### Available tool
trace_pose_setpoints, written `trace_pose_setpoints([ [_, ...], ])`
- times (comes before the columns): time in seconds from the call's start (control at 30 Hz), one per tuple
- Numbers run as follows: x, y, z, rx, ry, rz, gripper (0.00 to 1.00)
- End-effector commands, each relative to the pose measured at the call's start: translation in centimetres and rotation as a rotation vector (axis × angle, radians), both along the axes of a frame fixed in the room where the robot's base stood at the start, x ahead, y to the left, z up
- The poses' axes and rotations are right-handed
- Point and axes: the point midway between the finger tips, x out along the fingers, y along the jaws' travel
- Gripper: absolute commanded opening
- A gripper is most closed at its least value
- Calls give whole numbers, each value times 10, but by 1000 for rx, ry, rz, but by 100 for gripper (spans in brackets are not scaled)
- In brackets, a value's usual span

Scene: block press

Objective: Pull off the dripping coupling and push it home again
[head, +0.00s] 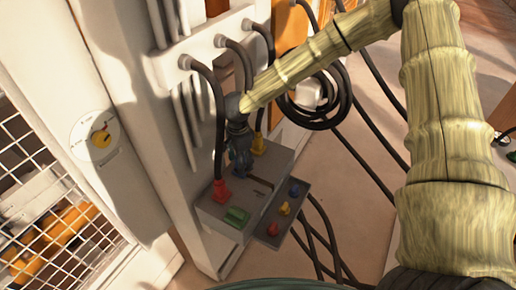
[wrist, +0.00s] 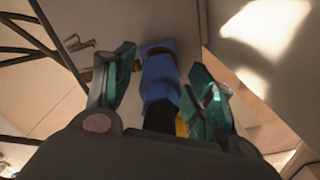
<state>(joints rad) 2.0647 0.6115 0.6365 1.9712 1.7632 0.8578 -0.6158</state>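A blue coupling (wrist: 160,85) on a dark hose stands between the two teal fingers of my gripper (wrist: 163,80) in the wrist view. The fingers are open around it, with a narrow gap visible on the right side. In the head view my gripper (head: 239,155) points down at the grey manifold box (head: 215,209) and largely hides the blue coupling. A red coupling (head: 221,191) and a yellow coupling (head: 258,144) sit on the box top on either side. A dark streak, perhaps wet, marks the top beside my gripper. I cannot tell which coupling drips.
A green block (head: 236,217) sits at the box's front. A lower ledge carries blue (head: 297,187), yellow (head: 284,208) and red (head: 272,229) knobs. Black hoses (head: 210,85) hang close around my gripper, and a coiled hose (head: 335,110) hangs behind. A mesh guard (head: 50,200) stands left.

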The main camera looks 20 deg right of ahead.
Motion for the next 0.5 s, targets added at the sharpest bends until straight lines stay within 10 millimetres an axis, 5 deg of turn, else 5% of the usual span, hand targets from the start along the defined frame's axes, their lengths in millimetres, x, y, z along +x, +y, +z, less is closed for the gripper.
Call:
trace_pose_setpoints([
  [0.03, 0, 0, 0, 0, 0, 0, 46],
  [0.27, 0, 0, 0, 0, 0, 0, 4],
  [0.5, 0, 0, 3, 0, -1, -1, 2],
])
